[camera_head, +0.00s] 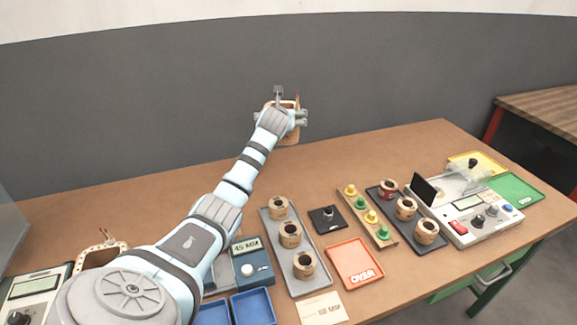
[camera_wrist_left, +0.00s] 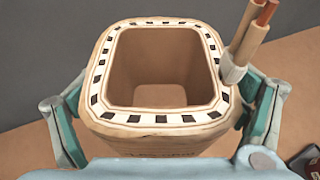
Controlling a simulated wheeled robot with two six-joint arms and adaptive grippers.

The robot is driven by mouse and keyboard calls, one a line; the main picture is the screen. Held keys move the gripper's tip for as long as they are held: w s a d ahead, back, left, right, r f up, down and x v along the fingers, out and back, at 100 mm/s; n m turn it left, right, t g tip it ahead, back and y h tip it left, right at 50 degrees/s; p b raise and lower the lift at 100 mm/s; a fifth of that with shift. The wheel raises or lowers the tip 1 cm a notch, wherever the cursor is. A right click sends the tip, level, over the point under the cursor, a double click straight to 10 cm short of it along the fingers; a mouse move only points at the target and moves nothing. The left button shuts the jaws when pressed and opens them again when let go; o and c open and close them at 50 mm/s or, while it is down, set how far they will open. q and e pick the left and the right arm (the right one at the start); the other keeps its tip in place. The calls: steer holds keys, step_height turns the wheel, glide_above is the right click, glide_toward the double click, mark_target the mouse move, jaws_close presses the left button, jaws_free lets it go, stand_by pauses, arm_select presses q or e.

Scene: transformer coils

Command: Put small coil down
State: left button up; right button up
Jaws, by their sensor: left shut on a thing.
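My left gripper (camera_head: 282,117) is shut on the small coil (camera_head: 289,139) above the back part of the table. The coil is mostly hidden behind the gripper in the head view. In the left wrist view the coil (camera_wrist_left: 112,128) is a tan, squarish hollow former. It has a black-and-white marked rim and copper-tipped leads at its right corner. The fingers of the gripper (camera_wrist_left: 160,120) press on its left and right sides. The coil looks apart from the table, but its exact height is hard to tell. My right gripper is not in view.
Another squarish coil (camera_head: 101,252) stands at the left, partly behind my arm. The back strip of the table (camera_head: 350,160) is clear.

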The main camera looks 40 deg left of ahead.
arm_select(q)
step_height(320, 180, down, 17)
steer(key=b, duration=0.5)
steer(key=o, duration=1.5)
steer(key=shift+o, duration=0.5)
steer(key=shift+r, duration=0.1)
